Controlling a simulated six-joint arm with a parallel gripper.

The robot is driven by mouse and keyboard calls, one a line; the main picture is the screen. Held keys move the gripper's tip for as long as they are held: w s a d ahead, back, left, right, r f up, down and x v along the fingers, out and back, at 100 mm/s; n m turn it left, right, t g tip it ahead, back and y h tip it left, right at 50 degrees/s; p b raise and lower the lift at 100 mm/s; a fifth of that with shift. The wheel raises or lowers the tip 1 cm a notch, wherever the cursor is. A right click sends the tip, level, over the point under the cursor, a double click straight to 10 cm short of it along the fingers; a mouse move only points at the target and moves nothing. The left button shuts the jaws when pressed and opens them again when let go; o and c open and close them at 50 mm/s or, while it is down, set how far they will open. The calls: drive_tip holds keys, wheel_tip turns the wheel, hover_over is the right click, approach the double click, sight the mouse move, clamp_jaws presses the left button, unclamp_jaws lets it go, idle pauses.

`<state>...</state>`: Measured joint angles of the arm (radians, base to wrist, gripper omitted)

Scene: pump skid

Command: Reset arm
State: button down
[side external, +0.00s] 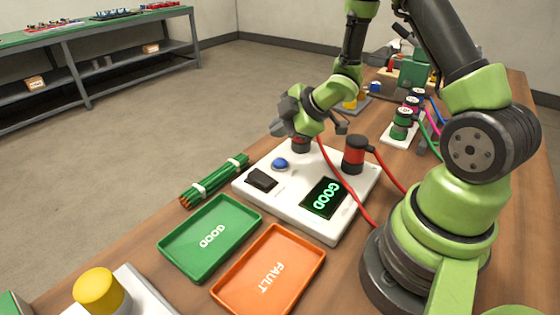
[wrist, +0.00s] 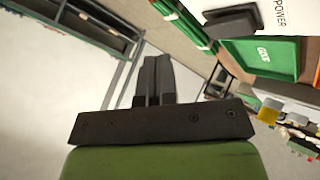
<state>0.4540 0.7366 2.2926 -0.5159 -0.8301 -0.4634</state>
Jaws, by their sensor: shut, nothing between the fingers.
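My gripper (side external: 280,129) is at the far left edge of the white test box (side external: 325,232), above it and pointing out to the left. In the wrist view the two dark fingers of my gripper (wrist: 155,62) are together with nothing between them. The box has a display (side external: 324,197) lit with green "GOOD", a blue button (side external: 280,164), a black switch (side external: 261,180) and a red and black terminal (side external: 355,154). A second terminal (side external: 301,144) stands partly hidden under my gripper.
A green GOOD tray (side external: 180,240) and an orange FAULT tray (side external: 234,270) are empty in front. A green cable bundle (side external: 214,180) lies left of the box. Red leads (side external: 347,185) run beside my arm. A yellow button (side external: 100,290) is front left. Cable sockets (side external: 402,124) stand behind.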

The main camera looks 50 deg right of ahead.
drive_tip(key=shift+d+r, duration=0.1)
drive_tip(key=shift+r, duration=0.25)
drive_tip(key=s+a+r+m+h, duration=0.1)
drive_tip(key=s+r+m+h, duration=0.1)
drive_tip(key=r+m, duration=0.3)
drive_tip(key=s+r+m+h, duration=0.2)
drive_tip(key=r, duration=0.6)
drive_tip(key=s+a+r+m+g+y, duration=0.1)
drive_tip(key=s+a+r+m+y, duration=0.1)
drive_tip(key=s, duration=0.5)
drive_tip(key=s+a+r+m+y, duration=0.2)
drive_tip(key=s+a+r+m, duration=0.2)
drive_tip(key=s+a+m, duration=0.2)
drive_tip(key=shift+s+a+r+g, duration=0.15)
drive_tip(key=shift+s+a+g, duration=0.25)
drive_tip(key=shift+s+a, duration=0.55)
